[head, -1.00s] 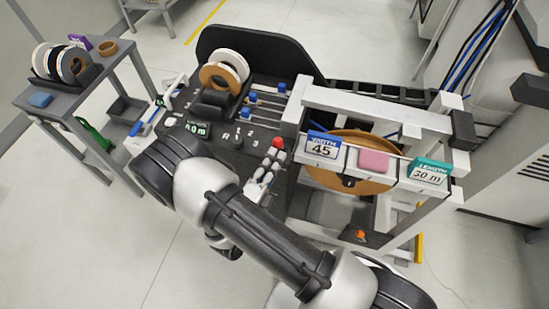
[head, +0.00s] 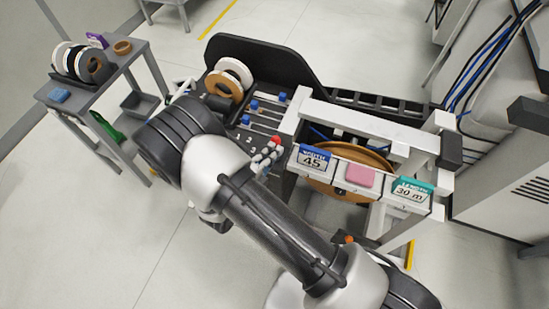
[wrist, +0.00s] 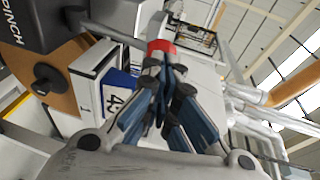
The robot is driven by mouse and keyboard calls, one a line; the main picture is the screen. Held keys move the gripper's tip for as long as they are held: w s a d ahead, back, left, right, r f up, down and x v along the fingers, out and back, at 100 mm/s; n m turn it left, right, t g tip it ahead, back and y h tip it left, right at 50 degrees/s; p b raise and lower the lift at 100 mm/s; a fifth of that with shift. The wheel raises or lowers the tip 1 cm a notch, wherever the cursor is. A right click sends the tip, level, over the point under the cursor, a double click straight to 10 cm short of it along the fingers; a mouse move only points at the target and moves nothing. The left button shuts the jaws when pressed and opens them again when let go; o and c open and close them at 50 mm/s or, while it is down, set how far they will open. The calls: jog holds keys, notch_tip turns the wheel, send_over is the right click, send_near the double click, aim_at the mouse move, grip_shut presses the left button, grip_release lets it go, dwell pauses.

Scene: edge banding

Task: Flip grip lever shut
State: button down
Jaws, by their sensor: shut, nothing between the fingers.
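The grip lever is a grey rod (wrist: 100,30) with a red tip (wrist: 161,46). In the wrist view it reaches from a dark box marked "PINCH" (wrist: 14,26) across to my fingertips. The red tip also shows in the head view (head: 276,141), left of the "WIDTH 45" sign. My gripper (wrist: 162,72) is shut and empty, with its fingertips right at the red tip. I cannot tell whether they touch it. In the head view my gripper (head: 268,155) lies just below the red tip, and my arm hides part of the machine's panel.
A white frame (head: 380,124) with a brown coil (head: 345,189) and signs stands right of my gripper. Blue-knobbed sliders (head: 254,104) and tape rolls (head: 224,86) are behind it. A side table (head: 130,60) stands at left. Floor is clear at lower left.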

jog(key=w+d+r+g+y+p, duration=0.1)
jog(key=w+d+g+y+p, duration=0.2)
jog(key=w+g+p, duration=0.3)
jog(key=shift+w+d+n+p, duration=0.2)
jog(key=shift+w+n+p, duration=0.2)
jog(key=shift+w+p, duration=1.2)
jog(key=shift+w+r+b, duration=0.1)
jog(key=shift+w+b, duration=0.25)
jog(key=shift+r, duration=0.1)
jog(key=p+v, duration=0.3)
jog(key=v, duration=1.1)
jog(key=shift+w+r+p, duration=0.35)
jog(key=shift+w, duration=0.05)
jog(key=shift+d, duration=0.1)
